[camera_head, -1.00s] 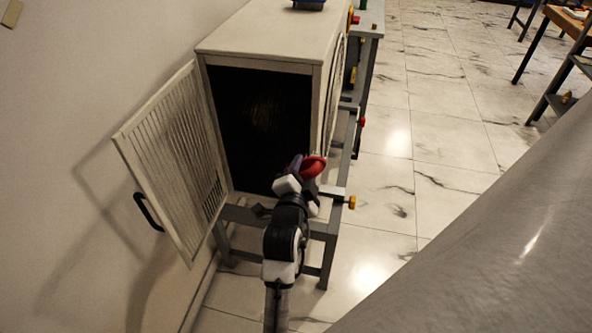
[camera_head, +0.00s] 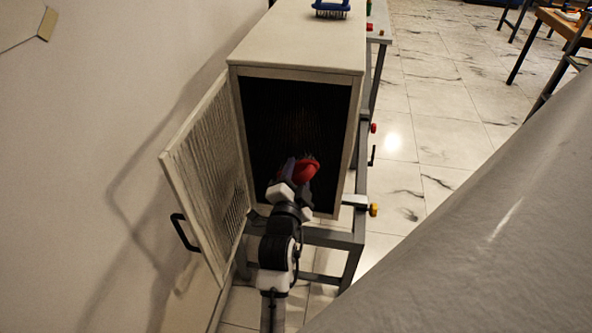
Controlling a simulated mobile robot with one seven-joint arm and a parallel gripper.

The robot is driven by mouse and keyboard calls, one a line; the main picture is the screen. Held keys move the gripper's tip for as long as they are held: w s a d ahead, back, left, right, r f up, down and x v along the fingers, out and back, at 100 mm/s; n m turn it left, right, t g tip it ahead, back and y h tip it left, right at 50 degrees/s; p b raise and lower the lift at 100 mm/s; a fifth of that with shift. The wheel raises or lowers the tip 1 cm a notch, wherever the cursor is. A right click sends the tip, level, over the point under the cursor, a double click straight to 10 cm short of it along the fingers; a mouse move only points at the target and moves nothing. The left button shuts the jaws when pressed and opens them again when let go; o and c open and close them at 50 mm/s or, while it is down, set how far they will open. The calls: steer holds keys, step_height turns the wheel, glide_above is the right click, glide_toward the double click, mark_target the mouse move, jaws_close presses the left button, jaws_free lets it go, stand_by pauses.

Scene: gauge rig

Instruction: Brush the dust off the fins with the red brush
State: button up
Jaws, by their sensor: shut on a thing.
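The red brush (camera_head: 307,171) is held in my gripper (camera_head: 289,187), which is shut on it. The brush is in front of the dark fins (camera_head: 290,115) inside the open grey cabinet (camera_head: 300,40), near the lower right of the opening. I cannot tell whether the bristles touch the fins, because the gripper and the red part hide them. A faint brownish patch shows on the fins above the brush; dust is hard to make out.
The louvred door (camera_head: 207,170) with a black handle (camera_head: 184,232) stands open at left, by the wall. The cabinet rests on a grey stand (camera_head: 338,240) with a yellow knob (camera_head: 374,209) at right.

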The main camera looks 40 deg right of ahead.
steer(key=shift+x, duration=2.5)
steer(key=shift+x, duration=1)
steer(key=shift+a, duration=0.1)
steer(key=shift+r+p, duration=3.95)
steer(key=shift+r, duration=1.9)
steer(key=shift+w+a+f+b, duration=0.1)
steer(key=shift+w+a+b, duration=0.35)
steer(key=shift+w+a, duration=0.3)
step_height(320, 180, down, 8)
steer(key=b, duration=0.7)
steer(key=shift+w+a+f+b, duration=0.2)
steer(key=shift+w+f+b, duration=0.1)
steer(key=shift+f+b, duration=0.4)
steer(key=shift+w+a+f+b, duration=0.25)
steer(key=shift+f+b, duration=0.25)
steer(key=shift+b, duration=0.25)
steer(key=shift+w+a+f+b, duration=0.15)
steer(key=shift+w+f+b, duration=0.15)
steer(key=shift+f+b, duration=0.4)
steer(key=shift+r+p, duration=2.6)
steer(key=shift+r, duration=1.6)
